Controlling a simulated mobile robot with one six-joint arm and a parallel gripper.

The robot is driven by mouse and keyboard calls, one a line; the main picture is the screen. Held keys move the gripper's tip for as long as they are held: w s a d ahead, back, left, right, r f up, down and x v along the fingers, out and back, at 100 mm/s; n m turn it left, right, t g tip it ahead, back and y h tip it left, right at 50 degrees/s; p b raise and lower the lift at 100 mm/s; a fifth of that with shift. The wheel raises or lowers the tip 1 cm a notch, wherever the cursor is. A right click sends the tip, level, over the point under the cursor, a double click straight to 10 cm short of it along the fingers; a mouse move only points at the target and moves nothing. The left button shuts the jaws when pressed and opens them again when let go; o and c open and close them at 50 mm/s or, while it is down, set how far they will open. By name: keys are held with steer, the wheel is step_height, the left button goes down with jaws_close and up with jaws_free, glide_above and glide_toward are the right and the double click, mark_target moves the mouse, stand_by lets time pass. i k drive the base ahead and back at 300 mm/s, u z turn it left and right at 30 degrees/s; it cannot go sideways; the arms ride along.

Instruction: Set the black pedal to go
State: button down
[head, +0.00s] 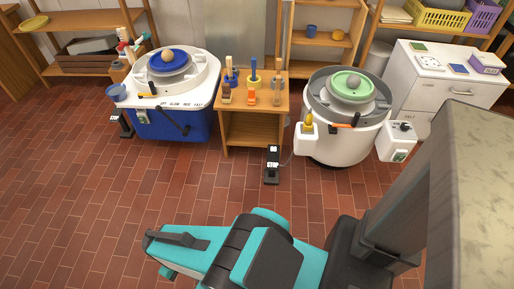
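A black pedal (271,178) stands on the tile floor, in front of the small wooden table and left of the white round wheel (345,135). It has a small label at its far end and one reading STOP near its middle; which end is pressed down is too small to tell. A cable seems to run from it towards the white wheel. Another dark pedal (126,124), also with a STOP label, is at the left of the blue wheel (172,122). My teal and black arm crosses the lower middle, well in front of the pedals. My gripper's fingers do not show.
The wooden table (252,128) holds several tools between the two wheels. A white cabinet (440,85) stands at the right, and a white switch box (397,142) is on the white wheel's right side. Shelves line the back. The tile floor (80,200) at left and middle is clear.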

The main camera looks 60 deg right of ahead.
mark_target(273, 156)
steer(key=u, duration=0.75)
steer(key=k, duration=1.35)
steer(key=z, duration=0.35)
steer(key=i, duration=0.55)
steer(key=z, duration=0.55)
steer(key=i, duration=0.9)
steer(key=u, duration=0.15)
